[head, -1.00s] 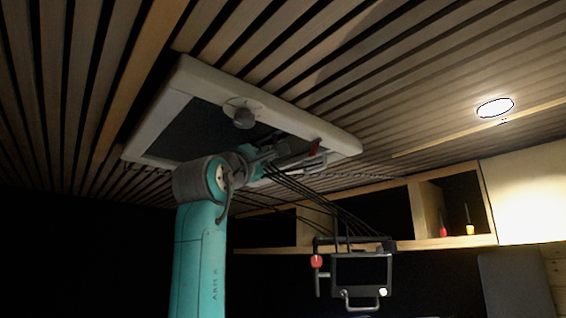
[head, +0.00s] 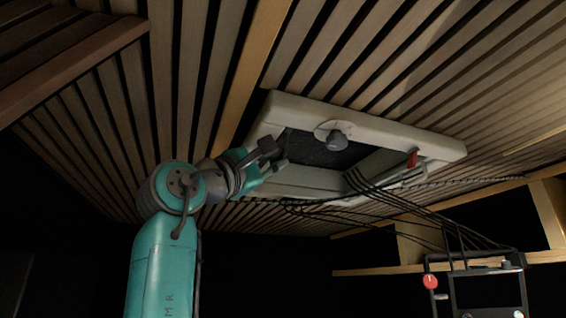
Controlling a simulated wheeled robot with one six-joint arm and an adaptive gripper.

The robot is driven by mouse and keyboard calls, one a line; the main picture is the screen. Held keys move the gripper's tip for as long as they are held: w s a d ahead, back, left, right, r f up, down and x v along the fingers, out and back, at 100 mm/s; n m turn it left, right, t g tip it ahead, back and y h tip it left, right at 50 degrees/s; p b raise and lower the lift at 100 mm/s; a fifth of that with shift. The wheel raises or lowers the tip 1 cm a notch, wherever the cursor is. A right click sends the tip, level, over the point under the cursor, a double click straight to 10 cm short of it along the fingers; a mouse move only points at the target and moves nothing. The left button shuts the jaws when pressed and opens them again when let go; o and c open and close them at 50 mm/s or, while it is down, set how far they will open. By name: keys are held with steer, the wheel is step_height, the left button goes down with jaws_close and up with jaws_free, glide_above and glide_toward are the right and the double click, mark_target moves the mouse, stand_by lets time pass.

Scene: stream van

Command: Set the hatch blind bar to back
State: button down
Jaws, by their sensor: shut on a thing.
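The roof hatch has a pale frame (head: 385,125) set in the slatted ceiling. A dark blind (head: 312,150) spans part of its opening.
A red catch (head: 412,158) sits at the hatch's right side. Black cables (head: 400,195) hang from the hatch area to a dark monitor rig (head: 485,290) at lower right. Wooden shelving (head: 400,250) stands behind. A wooden beam (head: 70,70) crosses the upper left.

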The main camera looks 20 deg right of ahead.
steer(key=shift+a, duration=0.1)
steer(key=c, duration=1.2)
jaws_free()
steer(key=shift+a, duration=0.1)
steer(key=v, duration=1.2)
steer(key=shift+s, duration=0.1)
